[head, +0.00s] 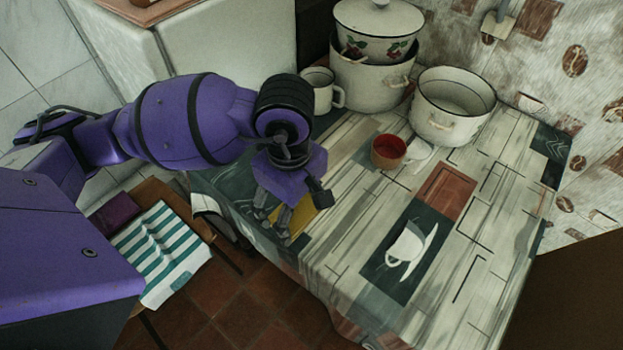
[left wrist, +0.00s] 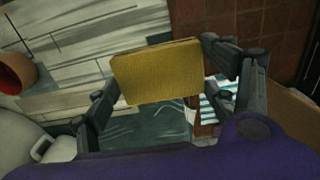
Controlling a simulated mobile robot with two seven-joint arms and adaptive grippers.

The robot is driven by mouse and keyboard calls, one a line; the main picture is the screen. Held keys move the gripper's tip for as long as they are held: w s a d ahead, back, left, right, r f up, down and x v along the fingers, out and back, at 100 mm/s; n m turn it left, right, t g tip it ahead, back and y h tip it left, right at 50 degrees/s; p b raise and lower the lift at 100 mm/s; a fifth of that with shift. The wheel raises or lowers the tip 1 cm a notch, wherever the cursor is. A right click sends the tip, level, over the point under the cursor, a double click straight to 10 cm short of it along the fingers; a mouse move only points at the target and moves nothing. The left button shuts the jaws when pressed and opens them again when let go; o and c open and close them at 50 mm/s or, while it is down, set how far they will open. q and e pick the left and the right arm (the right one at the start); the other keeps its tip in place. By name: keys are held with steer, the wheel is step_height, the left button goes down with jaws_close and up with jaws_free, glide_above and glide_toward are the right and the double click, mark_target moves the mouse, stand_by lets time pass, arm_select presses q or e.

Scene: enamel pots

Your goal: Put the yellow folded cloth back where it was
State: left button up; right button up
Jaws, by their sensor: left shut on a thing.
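The yellow folded cloth (left wrist: 157,73) is between the fingers of my left gripper (left wrist: 162,78) in the left wrist view, with its broad face toward the camera. In the head view the cloth (head: 299,214) shows only in part behind the fingers. My left gripper (head: 293,212) points down at the left edge of the table and is shut on the cloth. I cannot tell whether the cloth touches the tabletop. My right gripper is out of view.
The table (head: 345,270) has a patterned cover. A white mug (head: 322,92), stacked pots (head: 370,85), an open pot (head: 452,105) and a red cup (head: 388,151) stand toward its back. A striped towel (head: 160,250) lies at the left, lower than the table. The table's front is clear.

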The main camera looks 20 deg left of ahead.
arm_select(q)
steer(key=w, duration=0.1)
steer(key=w+f, duration=0.1)
steer(key=w, duration=0.1)
steer(key=w+f, duration=0.1)
steer(key=shift+w, duration=0.4)
steer(key=w+f, duration=0.2)
steer(key=f, duration=0.1)
steer(key=w+f, duration=0.3)
steer(key=shift+d, duration=0.1)
steer(key=shift+w+f, duration=0.15)
steer(key=shift+f, duration=1.45)
steer(key=shift+f, duration=0.15)
steer(key=o, duration=0.7)
steer(key=shift+f, duration=0.15)
steer(key=shift+c, duration=0.2)
steer(key=o, duration=0.4)
steer(key=shift+o, duration=0.2)
